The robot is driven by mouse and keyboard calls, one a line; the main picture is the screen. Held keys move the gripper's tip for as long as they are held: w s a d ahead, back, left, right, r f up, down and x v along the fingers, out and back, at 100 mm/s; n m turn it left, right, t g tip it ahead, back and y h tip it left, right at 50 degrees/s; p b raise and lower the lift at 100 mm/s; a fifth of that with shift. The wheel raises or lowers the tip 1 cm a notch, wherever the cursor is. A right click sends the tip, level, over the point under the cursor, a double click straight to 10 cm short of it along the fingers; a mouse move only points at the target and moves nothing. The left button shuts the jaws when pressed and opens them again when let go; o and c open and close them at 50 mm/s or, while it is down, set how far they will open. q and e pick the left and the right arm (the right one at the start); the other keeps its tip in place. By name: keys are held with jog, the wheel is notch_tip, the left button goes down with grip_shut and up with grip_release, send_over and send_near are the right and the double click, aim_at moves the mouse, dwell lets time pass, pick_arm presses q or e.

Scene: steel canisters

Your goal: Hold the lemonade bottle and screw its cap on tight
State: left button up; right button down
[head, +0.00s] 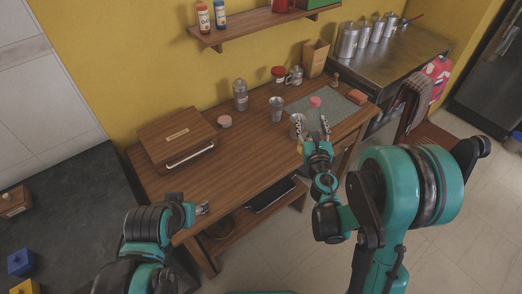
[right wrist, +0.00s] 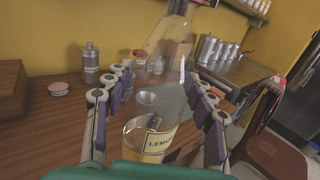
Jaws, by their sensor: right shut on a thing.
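The lemonade bottle (right wrist: 150,135) is clear glass with a pale label and some liquid low in it. In the right wrist view it stands between the fingers of my right gripper (right wrist: 158,118), which is shut on it. Its neck runs out of the top of that view. In the head view my right gripper (head: 312,128) is at the front right of the wooden table.
The wooden table (head: 245,160) has clear room in front. A grey mat (head: 345,108) lies at right.

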jog(key=w+a+f+m+h+p, duration=0.1)
jog(key=w+a+f+h, duration=0.1)
jog(key=w+a, duration=0.3)
jog(key=a, duration=0.2)
jog(key=shift+w+a+f+m+p, duration=0.3)
jog(key=shift+w+a, duration=0.05)
jog(key=shift+w, duration=0.05)
jog(key=w+a+f+b, duration=0.4)
jog(key=w+a+f, duration=0.2)
jog(key=a, duration=0.4)
jog(key=shift+f, duration=0.5)
